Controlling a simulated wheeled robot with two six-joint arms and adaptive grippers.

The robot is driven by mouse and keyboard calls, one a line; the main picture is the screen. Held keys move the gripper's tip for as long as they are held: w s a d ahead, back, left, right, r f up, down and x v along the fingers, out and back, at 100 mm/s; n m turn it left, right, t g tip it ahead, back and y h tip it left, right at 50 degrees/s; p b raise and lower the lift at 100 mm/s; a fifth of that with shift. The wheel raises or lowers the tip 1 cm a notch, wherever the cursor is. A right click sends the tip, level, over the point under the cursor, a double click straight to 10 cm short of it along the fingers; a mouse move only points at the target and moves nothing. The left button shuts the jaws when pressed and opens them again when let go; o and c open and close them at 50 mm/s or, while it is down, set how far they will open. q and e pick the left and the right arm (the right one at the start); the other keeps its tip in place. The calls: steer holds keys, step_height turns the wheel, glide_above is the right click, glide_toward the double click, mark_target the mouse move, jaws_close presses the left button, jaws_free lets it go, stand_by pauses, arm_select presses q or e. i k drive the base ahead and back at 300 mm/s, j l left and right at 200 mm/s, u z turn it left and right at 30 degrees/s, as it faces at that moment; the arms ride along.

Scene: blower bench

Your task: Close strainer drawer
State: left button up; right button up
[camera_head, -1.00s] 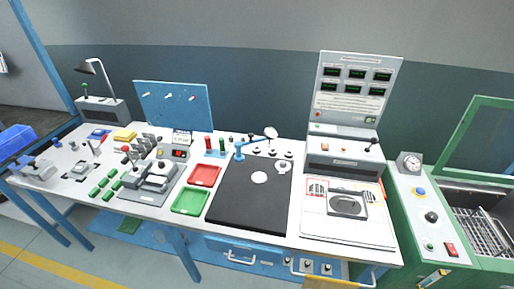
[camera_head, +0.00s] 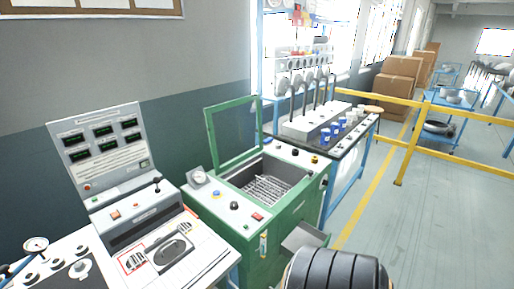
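A green washer-like cabinet (camera_head: 275,225) stands right of the bench with its green-framed lid (camera_head: 234,132) raised. A wire basket (camera_head: 268,188) lies inside its open tub. A grey metal drawer-like box (camera_head: 304,238) sticks out low from the cabinet's right-hand front, seemingly the strainer drawer standing open. Its lower part is hidden behind a dark ribbed rounded shape (camera_head: 335,268) at the bottom edge, which I cannot identify. Neither of my grippers shows in the view.
The test bench with its display panel (camera_head: 103,143) is at left. A round dial (camera_head: 198,177) sits on the cabinet's edge. A table with blue cups (camera_head: 326,134) stands behind on the right. Yellow railing (camera_head: 400,150) and open floor lie at right.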

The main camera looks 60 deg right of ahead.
mark_target(304, 233)
steer(key=z, duration=2.75)
